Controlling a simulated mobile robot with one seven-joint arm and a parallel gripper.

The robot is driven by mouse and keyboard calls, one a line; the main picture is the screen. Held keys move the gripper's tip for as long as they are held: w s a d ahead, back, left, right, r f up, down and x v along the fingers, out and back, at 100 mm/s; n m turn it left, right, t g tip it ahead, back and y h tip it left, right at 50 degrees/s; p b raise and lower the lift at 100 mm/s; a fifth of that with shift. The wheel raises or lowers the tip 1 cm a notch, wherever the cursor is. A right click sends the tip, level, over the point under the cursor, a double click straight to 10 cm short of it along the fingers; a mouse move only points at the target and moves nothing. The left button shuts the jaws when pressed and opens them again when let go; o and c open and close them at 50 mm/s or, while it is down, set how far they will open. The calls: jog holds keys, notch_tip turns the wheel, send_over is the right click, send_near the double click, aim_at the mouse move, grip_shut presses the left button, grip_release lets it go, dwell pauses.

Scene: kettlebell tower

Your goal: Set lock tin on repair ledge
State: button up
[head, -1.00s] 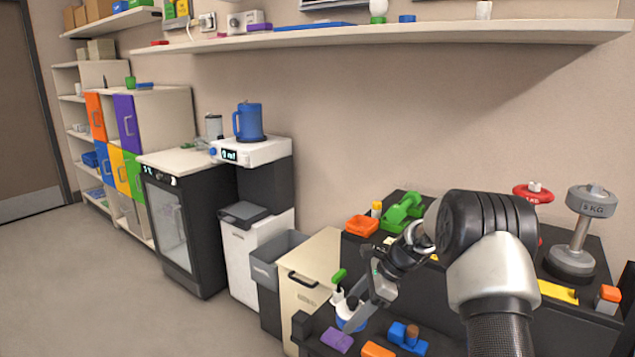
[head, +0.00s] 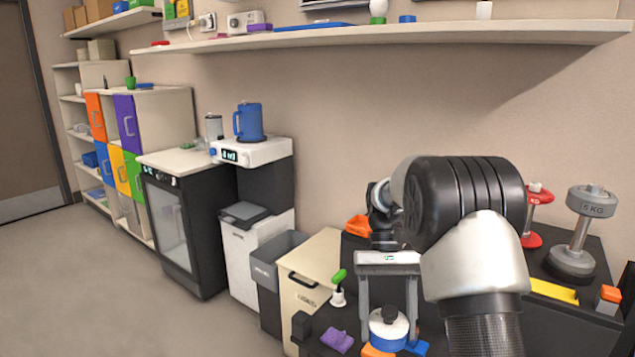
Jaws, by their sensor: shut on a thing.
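A black stepped rack (head: 598,262) at the right holds a grey dumbbell (head: 575,258) and a red weight (head: 530,240). A green-handled tool (head: 339,285), purple piece (head: 337,340) and black block (head: 301,325) stand left of the tin. My arm hides part of the rack.

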notch_tip(320, 180, up, 13)
jog(key=s+p, duration=0.2)
jog(key=p, duration=2.1)
jog(key=shift+s+r, duration=0.2)
jog(key=shift+d, duration=0.1)
